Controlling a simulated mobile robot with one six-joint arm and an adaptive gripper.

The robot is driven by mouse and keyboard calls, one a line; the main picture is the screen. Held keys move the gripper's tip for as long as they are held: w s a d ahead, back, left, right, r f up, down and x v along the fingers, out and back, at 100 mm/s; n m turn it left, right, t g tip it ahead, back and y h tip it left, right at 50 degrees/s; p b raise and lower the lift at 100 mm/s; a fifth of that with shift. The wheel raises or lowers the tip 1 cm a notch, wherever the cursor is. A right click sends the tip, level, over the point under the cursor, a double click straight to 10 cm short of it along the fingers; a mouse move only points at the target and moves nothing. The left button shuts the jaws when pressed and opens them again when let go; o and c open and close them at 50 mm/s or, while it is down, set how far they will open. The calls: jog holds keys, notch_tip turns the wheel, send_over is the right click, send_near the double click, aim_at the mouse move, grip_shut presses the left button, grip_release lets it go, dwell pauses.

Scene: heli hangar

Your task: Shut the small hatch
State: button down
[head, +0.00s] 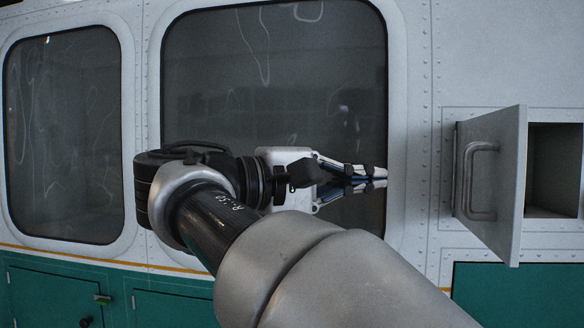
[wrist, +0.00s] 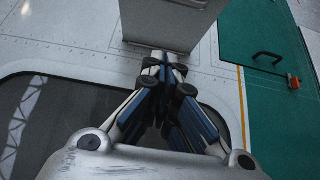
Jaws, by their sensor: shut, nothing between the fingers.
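The small hatch is a grey door (head: 492,185) with a bar handle (head: 481,181) on its outer face. It stands swung open at the right of the head view, hinged at the left, beside a dark square opening (head: 553,170). My gripper (head: 381,177) is shut and empty, its fingertips pointing right toward the door with a gap between them in the head view. In the wrist view the fingertips (wrist: 165,60) overlap the lower edge of the grey door (wrist: 170,25). I cannot tell from that view whether they touch.
Behind my arm is the white riveted fuselage wall with a large dark window (head: 275,80) and a smaller one (head: 64,130) at the left. Green panels (head: 60,295) lie below a yellow stripe. A green panel with a dark handle (wrist: 267,57) shows in the wrist view.

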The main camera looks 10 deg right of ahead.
aim_at(466, 176)
jog(key=d, duration=1.1)
jog(key=shift+s+f+p, duration=0.15)
jog(key=shift+s+p, duration=0.05)
jog(key=shift+p, duration=0.25)
jog(key=shift+s+d, duration=0.15)
jog(key=shift+s, duration=0.05)
